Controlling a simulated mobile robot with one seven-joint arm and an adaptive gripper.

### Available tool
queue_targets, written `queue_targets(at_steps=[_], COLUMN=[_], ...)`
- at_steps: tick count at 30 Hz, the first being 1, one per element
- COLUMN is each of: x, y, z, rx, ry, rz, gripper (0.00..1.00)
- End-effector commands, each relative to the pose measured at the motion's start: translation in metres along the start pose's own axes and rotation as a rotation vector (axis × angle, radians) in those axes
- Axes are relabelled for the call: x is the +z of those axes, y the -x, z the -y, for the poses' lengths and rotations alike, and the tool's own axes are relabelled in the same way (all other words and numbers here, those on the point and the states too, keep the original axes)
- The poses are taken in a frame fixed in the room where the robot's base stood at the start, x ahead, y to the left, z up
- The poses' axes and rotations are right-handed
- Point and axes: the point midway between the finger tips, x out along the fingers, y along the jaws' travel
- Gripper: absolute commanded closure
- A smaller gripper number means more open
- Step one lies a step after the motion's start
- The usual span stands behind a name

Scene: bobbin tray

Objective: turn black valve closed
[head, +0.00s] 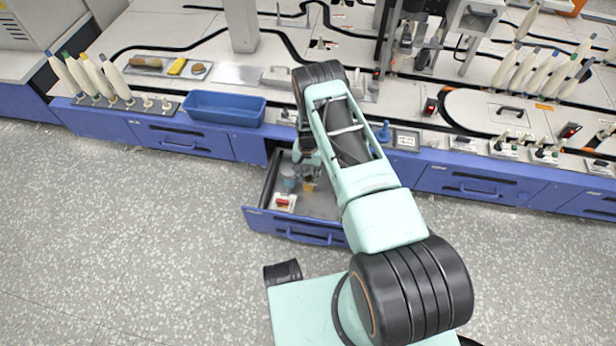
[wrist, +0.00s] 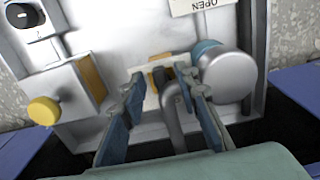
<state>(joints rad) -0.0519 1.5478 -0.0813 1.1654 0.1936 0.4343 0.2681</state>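My gripper (wrist: 160,82) is open and points into the pulled-out drawer (head: 258,216). Its two blue-grey fingers stand on either side of a bent grey rod or lever (wrist: 172,110), with gaps that look clear. An orange-brown block (wrist: 160,75) on a pale plate shows just beyond the fingertips. An "OPEN" label (wrist: 210,4) lies at the top of the wrist view. I cannot make out a clearly black valve; a small dark oval part (wrist: 20,12) sits on a white plate at the top left. In the head view my arm hides much of the drawer.
A round silver cylinder with a teal part (wrist: 225,75) stands right of the fingers. A yellow knob (wrist: 43,110) on a box stands left. In the head view, a red part on a white plate (head: 284,202) lies in the drawer. A blue bin (head: 223,108) sits on the bench.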

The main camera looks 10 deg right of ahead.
Motion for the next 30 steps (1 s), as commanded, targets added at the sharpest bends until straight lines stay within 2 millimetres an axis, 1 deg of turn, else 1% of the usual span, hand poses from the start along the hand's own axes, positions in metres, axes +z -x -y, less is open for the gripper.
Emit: queue_targets(at_steps=[7, 15, 24, 30], x=[0.0000, 0.0001, 0.0002, 0.0005], y=[-0.0003, -0.0002, -0.0008, -0.0025], z=[-0.0001, -0.0001, -0.0001, 0.0010], rx=[0.000, 0.000, 0.001, 0.001], ry=[0.000, 0.000, -0.011, -0.077], rz=[0.000, 0.000, 0.001, 0.001], gripper=[0.71, 1.00, 1.00, 1.00])
